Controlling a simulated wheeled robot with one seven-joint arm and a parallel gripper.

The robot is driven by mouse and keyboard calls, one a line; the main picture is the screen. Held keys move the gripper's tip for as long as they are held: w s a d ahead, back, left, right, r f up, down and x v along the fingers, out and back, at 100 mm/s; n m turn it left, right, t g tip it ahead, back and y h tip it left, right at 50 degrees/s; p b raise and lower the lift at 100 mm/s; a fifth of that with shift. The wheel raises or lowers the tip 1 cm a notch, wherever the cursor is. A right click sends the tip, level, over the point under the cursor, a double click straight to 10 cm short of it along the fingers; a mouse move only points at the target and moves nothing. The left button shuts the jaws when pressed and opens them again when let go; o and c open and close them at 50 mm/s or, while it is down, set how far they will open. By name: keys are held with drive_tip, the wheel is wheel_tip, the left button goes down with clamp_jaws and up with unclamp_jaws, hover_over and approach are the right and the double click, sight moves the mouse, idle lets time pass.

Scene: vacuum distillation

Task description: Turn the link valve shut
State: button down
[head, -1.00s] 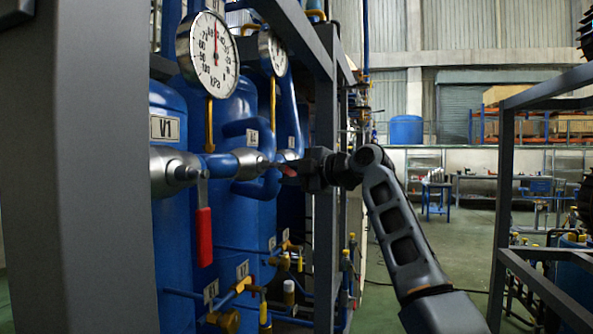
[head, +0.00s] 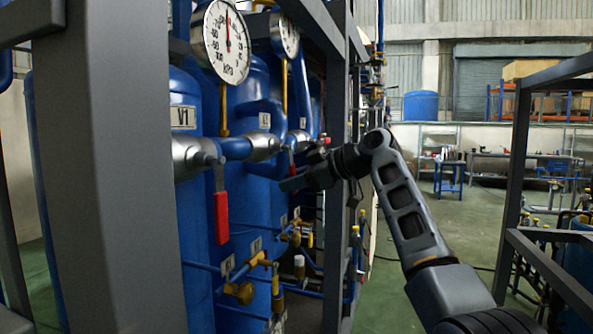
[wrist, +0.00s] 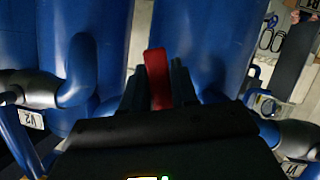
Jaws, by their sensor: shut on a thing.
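The link valve's red handle (wrist: 158,78) stands between the two fingers of my gripper (wrist: 157,92) in the wrist view, and the jaws are shut on it. In the head view my gripper (head: 291,182) is beside the blue pipe run, a little below pipe level. The rest of the handle and the valve body are mostly hidden by the gripper and the pipes.
Another red lever (head: 221,216) hangs straight down near the V1 label (head: 183,118). A round pressure gauge (head: 227,42) is above it. A dark frame post (head: 333,215) stands close to my wrist. Open floor (head: 392,290) lies to the right.

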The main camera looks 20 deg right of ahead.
drive_tip(key=shift+s+a+f+m+g+y+p, duration=0.2)
drive_tip(key=shift+s+a+m+g+p, duration=0.25)
drive_tip(key=shift+s+m, duration=0.2)
drive_tip(key=shift+s+a+f+m+g+y+p, duration=0.1)
drive_tip(key=shift+s+a+m+g+y+p, duration=0.1)
drive_tip(key=shift+s+a+m+g+p, duration=0.35)
drive_tip(key=shift+d, duration=0.15)
drive_tip(key=c, duration=1)
unclamp_jaws()
drive_tip(key=shift+o, duration=0.2)
drive_tip(key=b+v, duration=0.2)
drive_tip(key=v, duration=0.5)
drive_tip(key=shift+s+d, duration=0.25)
drive_tip(key=shift+d, duration=0.05)
drive_tip(key=shift+r, duration=0.1)
